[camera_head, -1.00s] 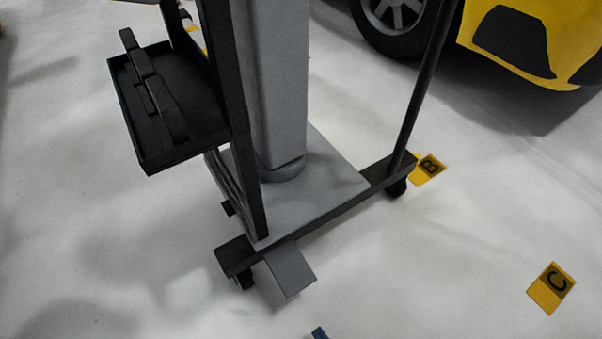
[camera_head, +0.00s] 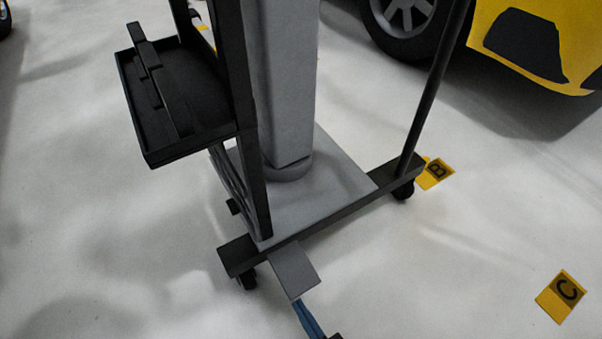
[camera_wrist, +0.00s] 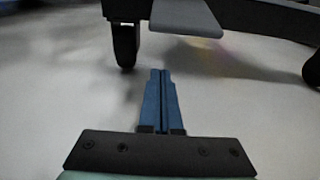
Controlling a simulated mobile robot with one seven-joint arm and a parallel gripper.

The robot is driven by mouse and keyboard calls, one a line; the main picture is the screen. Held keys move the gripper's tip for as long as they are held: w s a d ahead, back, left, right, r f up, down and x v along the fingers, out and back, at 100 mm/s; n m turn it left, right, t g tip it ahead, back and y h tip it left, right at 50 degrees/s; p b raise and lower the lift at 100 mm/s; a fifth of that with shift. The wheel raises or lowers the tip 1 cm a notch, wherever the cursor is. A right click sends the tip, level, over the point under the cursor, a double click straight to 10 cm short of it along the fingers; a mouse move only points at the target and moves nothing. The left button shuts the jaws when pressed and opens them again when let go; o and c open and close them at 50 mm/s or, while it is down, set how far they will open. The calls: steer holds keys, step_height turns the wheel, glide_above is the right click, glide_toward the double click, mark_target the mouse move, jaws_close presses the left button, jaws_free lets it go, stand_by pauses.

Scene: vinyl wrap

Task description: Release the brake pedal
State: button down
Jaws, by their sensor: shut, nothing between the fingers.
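The brake pedal (camera_head: 293,271) is a flat grey plate sticking out from the dark base bar of a wheeled cart. It also shows at the top of the wrist view (camera_wrist: 184,17), with its front edge facing me. My gripper (camera_head: 298,304) has blue fingers, pressed together and empty. In the head view the fingertips meet the pedal's near edge. In the wrist view my gripper (camera_wrist: 161,72) points forward, with its tips below the pedal in the picture and slightly left of its middle. I cannot tell whether they touch it or are under it.
The cart has a dark base bar (camera_head: 335,212), black casters (camera_head: 247,280) and a grey column (camera_head: 281,80). A black tray (camera_head: 192,143) hangs at the left. A yellow car (camera_head: 535,45) stands behind. Floor markers B (camera_head: 436,172) and C (camera_head: 562,296) lie right.

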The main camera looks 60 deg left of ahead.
mark_target(294, 269)
steer(key=shift+a+f, duration=0.15)
steer(key=shift+a, duration=0.95)
steer(key=shift+d+r, duration=0.3)
steer(key=shift+r, duration=0.15)
steer(key=shift+d+r, duration=0.25)
steer(key=shift+r, duration=0.55)
steer(key=shift+d+r, duration=0.2)
steer(key=shift+r, duration=0.55)
steer(key=shift+r, duration=0.15)
steer(key=p, duration=0.1)
steer(key=h+p, duration=0.1)
steer(key=shift+d+r+p, duration=0.1)
steer(key=shift+r+p, duration=0.15)
steer(key=shift+p, duration=0.15)
